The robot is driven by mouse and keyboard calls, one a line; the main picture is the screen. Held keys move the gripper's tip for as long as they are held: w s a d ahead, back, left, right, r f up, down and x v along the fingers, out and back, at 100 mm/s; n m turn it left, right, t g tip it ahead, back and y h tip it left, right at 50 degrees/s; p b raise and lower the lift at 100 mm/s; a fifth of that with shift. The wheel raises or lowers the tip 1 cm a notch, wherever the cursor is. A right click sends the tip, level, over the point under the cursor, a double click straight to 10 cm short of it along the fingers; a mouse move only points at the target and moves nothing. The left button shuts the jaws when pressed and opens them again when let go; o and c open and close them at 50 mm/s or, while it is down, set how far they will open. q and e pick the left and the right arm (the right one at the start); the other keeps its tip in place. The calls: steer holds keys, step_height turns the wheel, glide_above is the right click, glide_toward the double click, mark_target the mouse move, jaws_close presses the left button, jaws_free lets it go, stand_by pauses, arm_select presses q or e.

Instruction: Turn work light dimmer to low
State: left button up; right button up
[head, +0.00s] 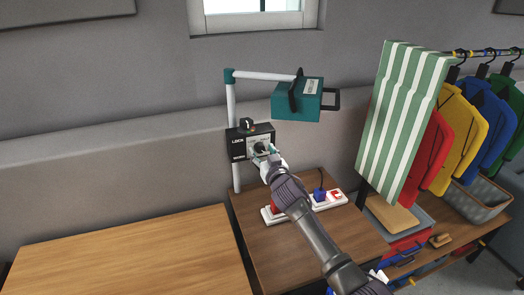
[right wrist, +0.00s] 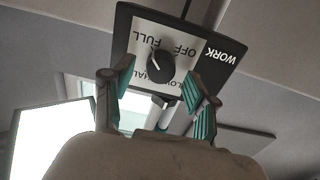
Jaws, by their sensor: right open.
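The work light (head: 297,102) has a teal head on a pale bent pole. Its black control box (head: 237,145) is mounted lower on the pole. In the right wrist view the box's panel (right wrist: 190,75) appears upside down, with OFF, FULL, HALF and LOW around a round black dimmer knob (right wrist: 160,66). A small pale mark on the knob seems to be on the side toward FULL. My right gripper (head: 265,154) is at the box front, partly covering it. In the wrist view its open fingers (right wrist: 156,98) straddle the area just below the knob; contact is unclear. My left gripper is not visible.
A wooden table (head: 275,245) bears a white power strip (head: 328,200) with red and blue plugs. Another wooden top (head: 130,255) is at the left. A green striped cloth (head: 400,120) and hanging coloured garments (head: 465,130) stand at the right.

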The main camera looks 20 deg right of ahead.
steer(key=shift+w, duration=0.35)
jaws_close()
